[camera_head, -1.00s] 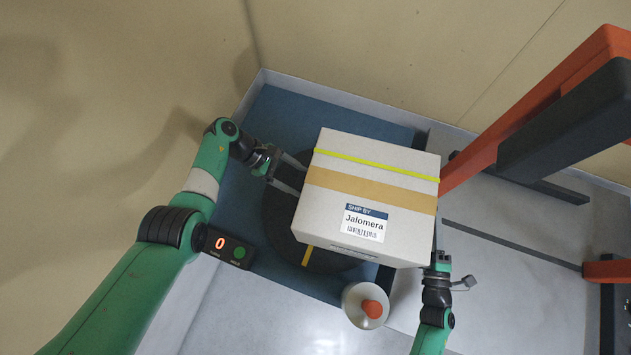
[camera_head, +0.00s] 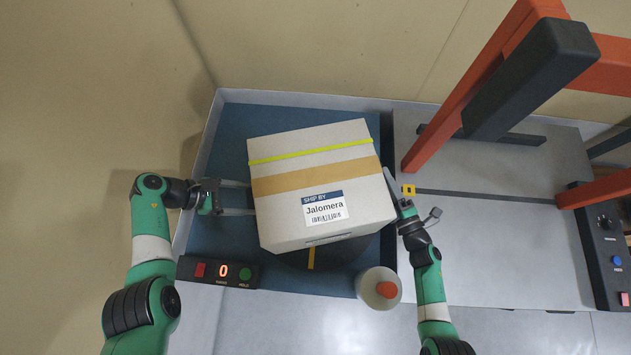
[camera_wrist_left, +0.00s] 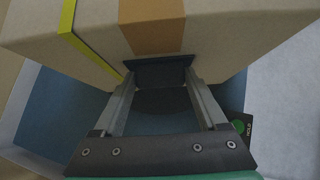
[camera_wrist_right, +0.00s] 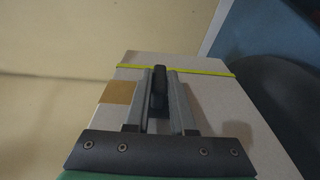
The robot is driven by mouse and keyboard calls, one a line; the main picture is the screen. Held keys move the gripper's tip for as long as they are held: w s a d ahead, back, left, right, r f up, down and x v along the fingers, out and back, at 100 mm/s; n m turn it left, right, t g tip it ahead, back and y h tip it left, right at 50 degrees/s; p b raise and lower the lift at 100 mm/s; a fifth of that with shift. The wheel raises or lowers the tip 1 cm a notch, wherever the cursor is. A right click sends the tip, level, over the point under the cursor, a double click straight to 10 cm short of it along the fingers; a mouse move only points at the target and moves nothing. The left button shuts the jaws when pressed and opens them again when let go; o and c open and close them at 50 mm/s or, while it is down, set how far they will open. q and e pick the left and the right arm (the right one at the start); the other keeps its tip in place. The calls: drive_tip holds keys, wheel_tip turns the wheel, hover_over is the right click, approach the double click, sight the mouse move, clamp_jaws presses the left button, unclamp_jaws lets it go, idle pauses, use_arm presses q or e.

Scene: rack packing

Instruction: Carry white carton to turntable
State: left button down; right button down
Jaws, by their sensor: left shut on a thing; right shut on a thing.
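The white carton (camera_head: 320,190) has a yellow strap, brown tape and a "Jalomera" label. It sits over the black turntable (camera_head: 312,256), which shows below its near edge with a yellow mark; the carton hides the rest. Whether its underside touches is not clear. My left gripper (camera_head: 248,198) is shut at the carton's left side, on a dark piece (camera_wrist_left: 160,72) there. My right gripper (camera_head: 391,188) is shut at the right side, on a dark piece (camera_wrist_right: 159,92). The carton also shows in the left wrist view (camera_wrist_left: 225,35) and right wrist view (camera_wrist_right: 225,100).
A blue mat (camera_head: 215,240) with a low pale rim lies around the turntable. A button box reading 0 (camera_head: 220,272) is at front left. An orange frame (camera_head: 455,100) stands at right.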

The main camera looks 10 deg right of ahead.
use_arm(q)
drive_tip(key=shift+a+r, duration=0.1)
use_arm(e)
drive_tip(key=shift+r, duration=0.15)
